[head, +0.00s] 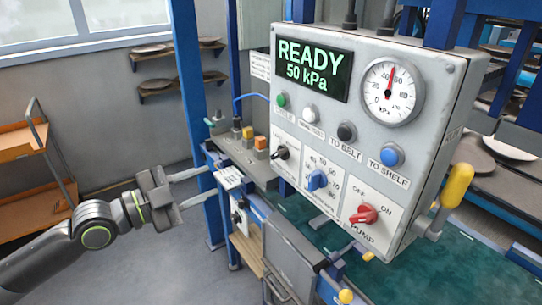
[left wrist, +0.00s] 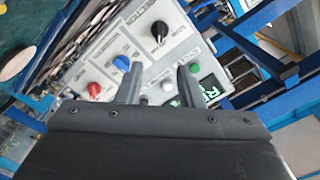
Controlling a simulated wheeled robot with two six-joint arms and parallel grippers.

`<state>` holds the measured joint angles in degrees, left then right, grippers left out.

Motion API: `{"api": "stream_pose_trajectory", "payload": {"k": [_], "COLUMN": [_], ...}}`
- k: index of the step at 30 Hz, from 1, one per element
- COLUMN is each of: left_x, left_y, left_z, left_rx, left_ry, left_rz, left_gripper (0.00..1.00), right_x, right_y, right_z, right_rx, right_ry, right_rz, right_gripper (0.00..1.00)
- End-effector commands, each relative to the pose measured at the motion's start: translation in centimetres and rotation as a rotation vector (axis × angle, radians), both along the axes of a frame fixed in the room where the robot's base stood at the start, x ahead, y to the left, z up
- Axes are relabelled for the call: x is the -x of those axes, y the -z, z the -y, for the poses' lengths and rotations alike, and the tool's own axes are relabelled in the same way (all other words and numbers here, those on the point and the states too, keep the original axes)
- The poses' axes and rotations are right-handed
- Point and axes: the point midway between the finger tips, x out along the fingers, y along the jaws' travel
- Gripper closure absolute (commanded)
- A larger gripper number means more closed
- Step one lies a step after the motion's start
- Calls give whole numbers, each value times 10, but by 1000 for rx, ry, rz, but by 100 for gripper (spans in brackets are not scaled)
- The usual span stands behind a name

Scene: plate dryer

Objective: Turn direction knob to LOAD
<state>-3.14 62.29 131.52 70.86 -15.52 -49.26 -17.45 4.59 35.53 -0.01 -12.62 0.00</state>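The grey control panel (head: 300,120) fills the middle and right of the head view. Its black pointer knob (head: 281,153) sits at the lower left, left of a blue knob (head: 318,179) and a red PUMP knob (head: 364,214). The black knob also shows in the left wrist view (left wrist: 160,30), near partly readable lettering that seems to end in "CTION"; its setting is too small to read. My left gripper (head: 206,184) is open and empty, left of the panel and apart from it. In the left wrist view its fingers (left wrist: 160,76) point toward the panel. My right gripper is not seen.
The panel's display (head: 313,72) reads READY, 50 kPa, beside a round gauge (head: 391,92). A row of push buttons lies under them. A yellow-handled lever (head: 457,186) is on the panel's right side. A blue post (head: 186,75) stands behind my left gripper.

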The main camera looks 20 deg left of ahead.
Motion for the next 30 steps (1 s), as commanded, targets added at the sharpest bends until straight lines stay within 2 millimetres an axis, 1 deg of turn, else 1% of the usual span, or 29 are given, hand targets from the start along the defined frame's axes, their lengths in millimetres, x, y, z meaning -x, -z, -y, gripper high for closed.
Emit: {"api": "stream_pose_trajectory", "payload": {"k": [4,17,30], "left_x": [-10,-39,-78], "left_y": [-2,-3,-3], "left_z": [8,32,61], "left_rx": [7,7,7], "left_ry": [1,1,1], "left_rz": [3,0,-1], "left_gripper": [66,66,66], "right_x": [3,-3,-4], "right_y": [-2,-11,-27], "right_z": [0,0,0], "right_rx": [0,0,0], "right_ry": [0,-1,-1], "right_rz": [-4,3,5], "right_gripper": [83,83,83]}}
